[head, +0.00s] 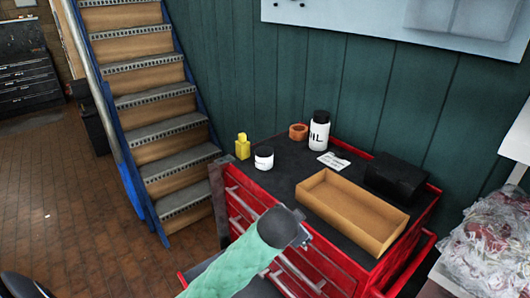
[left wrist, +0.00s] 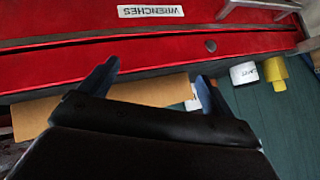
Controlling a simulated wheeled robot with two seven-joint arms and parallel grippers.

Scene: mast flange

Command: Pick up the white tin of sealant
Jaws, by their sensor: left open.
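The white tin of sealant (head: 264,160) is a short round tin with a dark lid, upright on the dark top of the red tool cabinet (head: 280,160), near its left edge. In the left wrist view the tin (left wrist: 243,74) is to the right of the fingers, apart from them. My left gripper (head: 303,240) is at the cabinet's front side, nearer the camera than the tin; the sleeve hides part of the drawers. In the left wrist view its fingers (left wrist: 156,84) are spread and empty. My right gripper is not in view.
A yellow bottle (head: 242,146) stands close left of the tin. Stairs (head: 150,100) are at left.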

